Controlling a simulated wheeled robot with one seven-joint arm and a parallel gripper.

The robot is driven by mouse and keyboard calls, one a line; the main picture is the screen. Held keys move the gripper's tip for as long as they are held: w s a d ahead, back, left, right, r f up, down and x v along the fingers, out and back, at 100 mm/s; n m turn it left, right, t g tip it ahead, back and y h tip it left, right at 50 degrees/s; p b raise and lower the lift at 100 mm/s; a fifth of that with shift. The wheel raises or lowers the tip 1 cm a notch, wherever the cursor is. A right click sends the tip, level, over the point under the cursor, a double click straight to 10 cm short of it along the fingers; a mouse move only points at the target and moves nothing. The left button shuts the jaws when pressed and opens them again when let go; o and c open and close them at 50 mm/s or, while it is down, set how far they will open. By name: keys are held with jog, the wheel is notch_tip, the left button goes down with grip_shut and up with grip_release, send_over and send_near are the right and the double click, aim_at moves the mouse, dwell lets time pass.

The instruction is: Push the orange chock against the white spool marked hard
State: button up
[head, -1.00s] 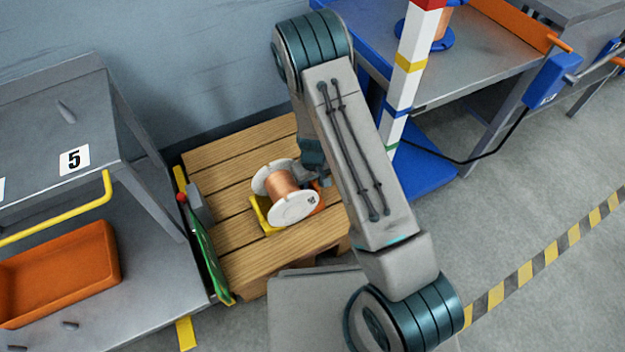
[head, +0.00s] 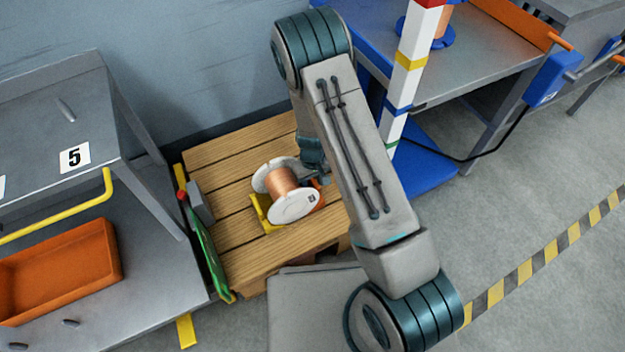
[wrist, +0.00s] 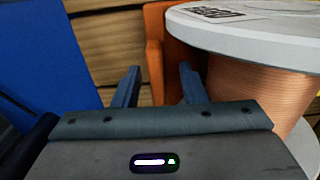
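The white spool (head: 296,208) wound with copper wire lies on its side on the wooden pallet. Any contact is unclear.
A yellow chock (head: 262,216) is at the spool's left side. The pallet (head: 235,235) has bare boards around it. A grey shelf (head: 150,300) with an orange bin (head: 60,270) stands left. A striped post (head: 405,75) and blue base (head: 425,165) stand right.

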jog(key=shift+r, duration=0.1)
notch_tip(320, 180, up, 14)
jog(key=p, duration=0.5)
jog(key=shift+f+p, duration=0.2)
jog(key=shift+p, duration=0.2)
jog(key=s+d+r+m+t+y+p, duration=0.1)
jog(key=s+d+r+p, duration=0.15)
jog(key=r+p, duration=1)
jog(key=s+d+r+m+p, duration=0.1)
jog(key=s+r+p, duration=0.2)
jog(key=r, duration=1.8)
jog(key=s+d+r+m+p, duration=0.1)
jog(key=s+r+p, duration=0.3)
jog(key=r, duration=0.5)
jog(key=s+d+r+m+t+p, duration=0.1)
jog(key=s+d+r+p, duration=0.2)
jog(key=r, duration=0.6)
jog(key=s+d+r+h+p, duration=0.1)
jog(key=s+d+r+p, duration=0.1)
jog(key=s+r+p, duration=0.5)
notch_tip(320, 180, up, 3)
jog(key=shift+s+d+f+m+t+p, duration=0.2)
jog(key=shift+d+m+t+p, duration=0.15)
jog(key=shift+p, duration=0.7)
jog(key=shift+a, duration=0.1)
